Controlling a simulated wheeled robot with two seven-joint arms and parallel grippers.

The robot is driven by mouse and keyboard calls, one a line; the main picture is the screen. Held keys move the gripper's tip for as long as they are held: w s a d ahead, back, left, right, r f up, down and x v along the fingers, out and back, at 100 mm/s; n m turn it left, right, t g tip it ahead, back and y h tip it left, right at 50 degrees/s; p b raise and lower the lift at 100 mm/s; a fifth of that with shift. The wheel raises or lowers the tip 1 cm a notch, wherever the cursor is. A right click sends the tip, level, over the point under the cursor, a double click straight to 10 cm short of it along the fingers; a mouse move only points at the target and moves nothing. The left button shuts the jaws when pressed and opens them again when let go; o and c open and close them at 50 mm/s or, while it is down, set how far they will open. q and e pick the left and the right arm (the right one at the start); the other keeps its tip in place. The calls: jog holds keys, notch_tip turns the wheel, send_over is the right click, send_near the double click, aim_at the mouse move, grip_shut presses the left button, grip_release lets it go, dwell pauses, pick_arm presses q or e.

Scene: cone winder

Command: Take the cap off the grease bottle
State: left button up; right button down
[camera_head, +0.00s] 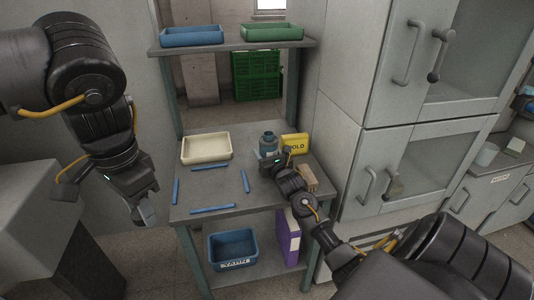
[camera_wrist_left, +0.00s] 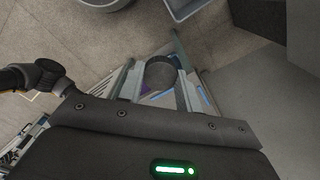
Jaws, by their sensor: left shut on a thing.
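The grease bottle (camera_head: 268,141) stands upright, dark blue-grey, at the back of the grey workbench (camera_head: 220,190). My right gripper (camera_head: 268,156) is at the bottle's near side, low on its body; its fingers are too small and hidden to tell whether they are shut on it. My left gripper (camera_head: 146,217) hangs to the left of the bench, away from the bottle. In the left wrist view, its fingers (camera_wrist_left: 160,82) are shut on a dark round piece that looks like the cap (camera_wrist_left: 160,75). The cap cannot be made out in the head view.
A cream tray (camera_head: 206,148) and several blue sticks (camera_head: 213,209) lie on the bench. A yellow "HOLD" sign (camera_head: 295,143) stands right of the bottle. A blue bin (camera_head: 234,250) and purple binder (camera_head: 288,238) are on the lower shelf. Grey cabinets (camera_head: 350,160) stand at right.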

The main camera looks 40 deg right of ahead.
jog(key=shift+f, duration=0.15)
jog(key=shift+f, duration=0.15)
jog(key=shift+c, duration=2.2)
grip_release()
jog(key=shift+s+a, duration=0.1)
jog(key=shift+s, duration=0.05)
jog(key=v, duration=1.1)
jog(key=shift+s+a+b, duration=0.1)
jog(key=shift+s+b, duration=0.25)
